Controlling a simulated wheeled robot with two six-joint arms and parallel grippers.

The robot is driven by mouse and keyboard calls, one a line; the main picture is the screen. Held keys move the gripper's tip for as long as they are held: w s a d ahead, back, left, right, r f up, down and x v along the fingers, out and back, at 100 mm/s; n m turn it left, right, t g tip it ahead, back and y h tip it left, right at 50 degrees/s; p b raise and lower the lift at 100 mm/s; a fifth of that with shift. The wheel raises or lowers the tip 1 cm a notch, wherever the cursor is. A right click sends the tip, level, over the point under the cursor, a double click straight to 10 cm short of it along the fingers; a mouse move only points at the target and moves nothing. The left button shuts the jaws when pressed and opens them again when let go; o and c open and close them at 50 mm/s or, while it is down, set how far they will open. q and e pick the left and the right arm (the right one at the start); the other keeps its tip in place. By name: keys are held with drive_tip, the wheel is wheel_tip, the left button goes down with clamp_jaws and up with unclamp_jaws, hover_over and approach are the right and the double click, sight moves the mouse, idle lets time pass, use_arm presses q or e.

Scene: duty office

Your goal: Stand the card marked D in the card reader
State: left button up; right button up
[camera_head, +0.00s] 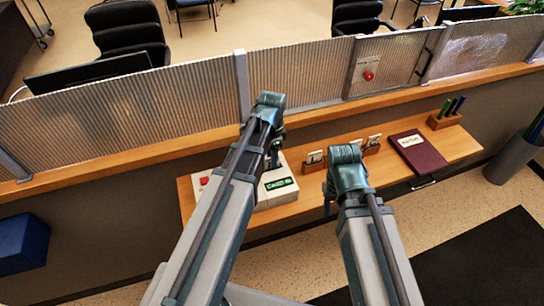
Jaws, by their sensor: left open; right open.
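A pale card reader (285,202) with a lit green display stands at the left of the wooden shelf, partly hidden by my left arm. Pale cards stand in small wooden holders on the shelf, one on the left (314,157) and others on the right (374,140). Their letters are too small to read, so I cannot tell which is marked D. My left gripper (275,158) is open above the back of the reader, its fingers mostly hidden by the arm. My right gripper (328,207) is open near the shelf's front edge, below the left card holder.
A dark red book (418,153) lies on the wooden shelf (460,146), with a pen holder (444,121) behind it. A ribbed screen (300,78) with a red button (368,75) rises behind. A grey bin (510,158) stands right.

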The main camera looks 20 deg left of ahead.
use_arm(q)
wheel_tip(320, 180, up, 14)
drive_tip(key=p, duration=1.3)
drive_tip(key=shift+p, duration=0.3)
drive_tip(key=shift+f, duration=0.2)
drive_tip(key=s+d+f+n+b, duration=0.3)
drive_tip(key=s+d+f+b, duration=0.2)
drive_tip(key=s+f+b, duration=0.2)
drive_tip(key=s+d+f+n+y+b, duration=0.1)
drive_tip(key=s+d+f+n+b, duration=0.3)
drive_tip(key=s+f+b, duration=0.3)
wheel_tip(320, 180, down, 2)
drive_tip(key=shift+s+d+f+b, duration=0.15)
drive_tip(key=shift+d+b, duration=0.6)
drive_tip(key=shift+b, duration=0.45)
